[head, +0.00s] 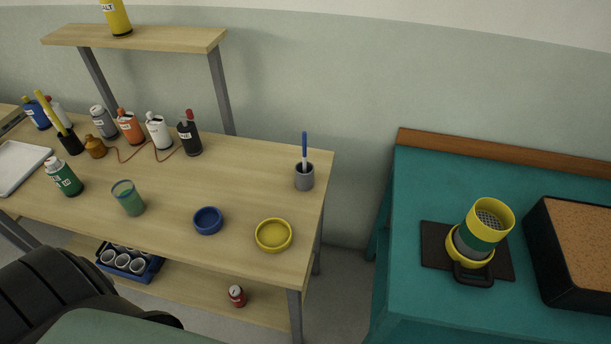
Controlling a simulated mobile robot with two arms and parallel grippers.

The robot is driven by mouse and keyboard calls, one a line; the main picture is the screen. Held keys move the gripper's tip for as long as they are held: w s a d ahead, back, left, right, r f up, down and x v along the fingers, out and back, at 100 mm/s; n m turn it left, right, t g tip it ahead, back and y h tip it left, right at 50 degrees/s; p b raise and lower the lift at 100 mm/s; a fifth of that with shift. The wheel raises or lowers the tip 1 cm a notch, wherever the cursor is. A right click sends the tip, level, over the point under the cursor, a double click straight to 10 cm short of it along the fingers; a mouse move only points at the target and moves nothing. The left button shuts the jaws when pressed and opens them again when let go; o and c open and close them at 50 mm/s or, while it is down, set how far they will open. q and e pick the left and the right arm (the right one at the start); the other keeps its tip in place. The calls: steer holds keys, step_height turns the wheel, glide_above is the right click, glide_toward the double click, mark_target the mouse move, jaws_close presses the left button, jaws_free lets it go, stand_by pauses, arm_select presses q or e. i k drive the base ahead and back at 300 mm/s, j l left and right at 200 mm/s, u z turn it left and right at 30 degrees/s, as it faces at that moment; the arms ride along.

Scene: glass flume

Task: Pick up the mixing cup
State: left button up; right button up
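A clear cup with green contents (128,198) stands upright on the light wooden workbench (240,190), left of a blue dish; it looks most like the mixing cup. A grey cup (304,178) holding a blue-handled tool stands near the bench's back right corner. No label on either confirms which is the mixing cup. Neither of my grippers is in view, and nothing touches either cup.
A blue dish (208,221) and a yellow dish (274,235) lie near the bench's front edge. Several bottles stand at the back left, with a green bottle (64,177) nearer. A teal table (415,310) stands at the right, beyond a gap.

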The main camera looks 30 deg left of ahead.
mark_target(125, 192)
steer(key=u, duration=2.15)
